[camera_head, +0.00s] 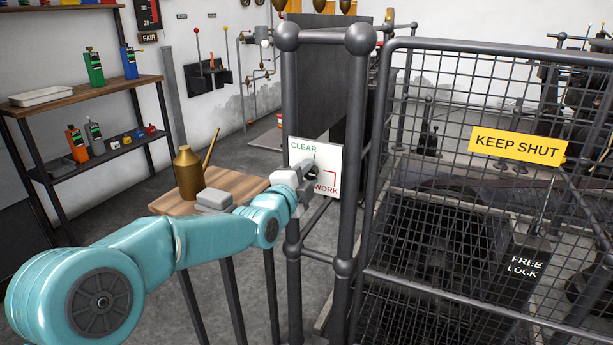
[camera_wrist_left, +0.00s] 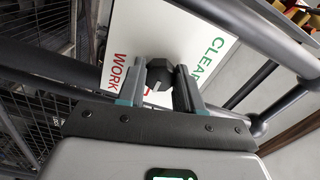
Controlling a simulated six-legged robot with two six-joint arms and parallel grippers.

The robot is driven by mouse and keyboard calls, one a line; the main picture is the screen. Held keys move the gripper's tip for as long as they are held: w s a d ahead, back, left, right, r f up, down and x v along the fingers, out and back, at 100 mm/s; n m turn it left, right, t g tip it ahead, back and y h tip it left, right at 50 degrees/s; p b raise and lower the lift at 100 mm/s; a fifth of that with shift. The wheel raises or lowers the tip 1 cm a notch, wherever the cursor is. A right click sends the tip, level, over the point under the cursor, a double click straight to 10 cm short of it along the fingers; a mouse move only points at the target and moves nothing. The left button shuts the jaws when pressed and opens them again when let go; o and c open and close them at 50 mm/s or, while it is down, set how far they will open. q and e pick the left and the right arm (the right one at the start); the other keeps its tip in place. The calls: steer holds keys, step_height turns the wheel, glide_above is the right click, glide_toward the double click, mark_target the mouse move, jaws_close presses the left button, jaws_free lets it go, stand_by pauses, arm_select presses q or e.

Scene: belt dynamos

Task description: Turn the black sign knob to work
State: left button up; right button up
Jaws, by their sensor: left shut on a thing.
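A white sign (camera_head: 328,158) with green CLEAR at the top and red WORK at the lower right hangs on the grey pipe frame. The sign also shows, turned sideways, in the left wrist view (camera_wrist_left: 137,35). The black knob (camera_wrist_left: 158,71) stands out from the sign's face between the two words. My left gripper (camera_head: 310,173) reaches the sign and is shut on the knob, with one finger on each side in the left wrist view (camera_wrist_left: 158,82). In the head view the gripper hides most of the knob. I cannot tell which word the knob points to. My right gripper is out of view.
A mesh gate (camera_head: 450,100) with a yellow KEEP SHUT plate (camera_head: 517,146) stands right of the sign. Grey posts (camera_head: 350,200) flank the sign closely. A small wooden table (camera_head: 235,184) with a brass oil can (camera_head: 188,173) stands left, under my arm. Shelves (camera_head: 90,90) line the left wall.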

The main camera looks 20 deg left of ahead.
arm_select(q)
steer(key=o, duration=1)
steer(key=shift+o, duration=0.2)
steer(key=shift+s, duration=0.1)
steer(key=s+p, duration=0.1)
steer(key=s, duration=1.5)
steer(key=shift+p, duration=0.4)
